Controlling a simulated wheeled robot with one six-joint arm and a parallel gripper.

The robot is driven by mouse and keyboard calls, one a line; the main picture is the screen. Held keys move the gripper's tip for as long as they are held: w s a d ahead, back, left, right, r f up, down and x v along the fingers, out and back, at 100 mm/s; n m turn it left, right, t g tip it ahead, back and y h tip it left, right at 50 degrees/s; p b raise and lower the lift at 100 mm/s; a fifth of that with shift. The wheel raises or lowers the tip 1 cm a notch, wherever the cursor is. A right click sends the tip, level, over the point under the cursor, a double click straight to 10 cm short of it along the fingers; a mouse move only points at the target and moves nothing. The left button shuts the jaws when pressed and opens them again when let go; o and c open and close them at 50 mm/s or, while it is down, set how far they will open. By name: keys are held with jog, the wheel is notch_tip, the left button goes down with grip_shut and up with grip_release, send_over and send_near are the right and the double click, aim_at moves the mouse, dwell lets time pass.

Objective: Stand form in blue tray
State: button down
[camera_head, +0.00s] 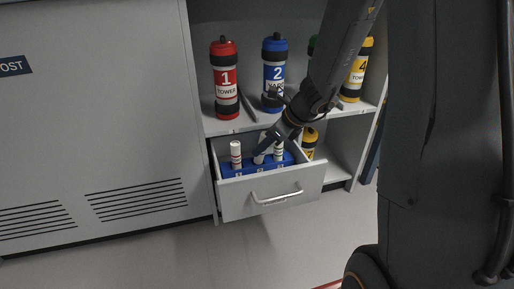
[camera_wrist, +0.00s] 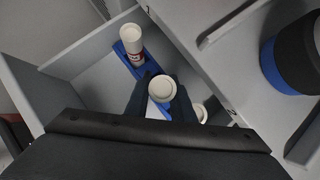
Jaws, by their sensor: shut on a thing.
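My gripper (camera_head: 265,146) is shut on a white cylindrical form (camera_wrist: 162,89), seen from its round top in the wrist view between the two dark fingers. In the head view the gripper is inside the open drawer, over the blue tray (camera_head: 230,171). The held form looks upright, at the middle of the tray; whether its base touches the tray is hidden. Another white form (camera_head: 236,149) stands at the tray's left end, and another (camera_head: 279,150) is to the right of the gripper. The tray also shows in the wrist view (camera_wrist: 122,54).
The grey drawer (camera_head: 240,204) is pulled out below a shelf. On the shelf stand a red tube 1 (camera_head: 225,84), a blue tube 2 (camera_head: 273,62) and a yellow tube 4 (camera_head: 358,72). Another yellow tube (camera_head: 310,140) is below, behind the drawer's right side.

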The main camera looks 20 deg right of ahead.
aim_at(258, 161)
jog(key=shift+w+a+r+g+h+p, duration=0.15)
jog(key=shift+a+r+g+h+p, duration=0.2)
jog(key=shift+p, duration=1.8)
jog(key=p, duration=0.3)
jog(key=g+h+p, duration=0.1)
jog(key=p, duration=0.3)
jog(key=shift+w+a+f, duration=0.15)
jog(key=shift+w+a, duration=0.1)
jog(key=shift+w, duration=0.1)
notch_tip(258, 161, down, 3)
jog(key=b, duration=0.3)
jog(key=shift+b, duration=0.4)
jog(key=shift+f, duration=0.15)
jog(key=c, duration=1.5)
grip_release()
